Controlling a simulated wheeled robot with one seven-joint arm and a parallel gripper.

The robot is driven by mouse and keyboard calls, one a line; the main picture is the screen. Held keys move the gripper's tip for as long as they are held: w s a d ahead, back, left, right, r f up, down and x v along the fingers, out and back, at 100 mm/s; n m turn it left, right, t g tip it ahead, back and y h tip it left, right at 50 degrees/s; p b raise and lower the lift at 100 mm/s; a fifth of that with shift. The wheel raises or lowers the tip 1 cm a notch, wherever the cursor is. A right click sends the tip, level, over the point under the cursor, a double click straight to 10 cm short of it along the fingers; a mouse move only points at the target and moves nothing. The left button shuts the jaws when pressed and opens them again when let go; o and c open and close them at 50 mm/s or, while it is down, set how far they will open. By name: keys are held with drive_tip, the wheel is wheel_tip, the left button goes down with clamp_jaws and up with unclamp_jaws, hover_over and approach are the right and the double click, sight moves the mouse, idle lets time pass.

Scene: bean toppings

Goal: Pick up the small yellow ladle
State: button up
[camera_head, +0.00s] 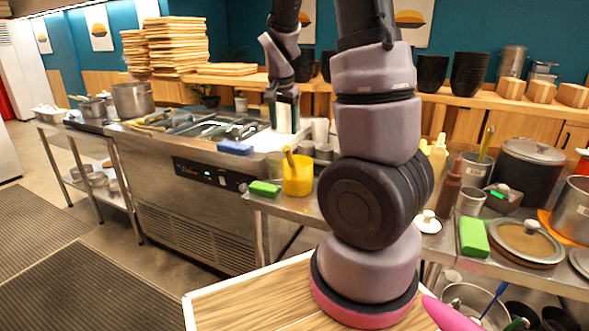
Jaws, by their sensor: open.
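My arm rises through the middle of the view, and its far end comes down over the right part of the steel counter. My gripper (285,97) points down there, open, with pale cylindrical things just below and beside it; I cannot tell whether it touches any. A yellow container (300,178) stands nearer, below my gripper, with a yellowish handle (289,158) sticking up from it. More yellow utensils (152,122) lie at the left of the counter. I cannot tell for sure which of these is the small yellow ladle.
The steel counter (215,165) holds recessed trays (213,128). A large pot (133,99) stands at left. Pots, bottles and lids crowd the right-hand table.

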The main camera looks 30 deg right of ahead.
sight(292, 158)
drive_tip(key=shift+m+h, duration=0.3)
drive_tip(key=shift+h, duration=0.6)
drive_tip(key=x, duration=0.3)
drive_tip(key=w+x, duration=0.1)
drive_tip(key=x, duration=0.7)
drive_tip(key=shift+w+d+r, duration=0.15)
drive_tip(key=shift+w+d, duration=0.1)
drive_tip(key=x, duration=0.5)
drive_tip(key=shift+w+d+f, duration=0.1)
drive_tip(key=shift+w+f, duration=0.15)
drive_tip(key=shift+f, duration=0.05)
clamp_jaws()
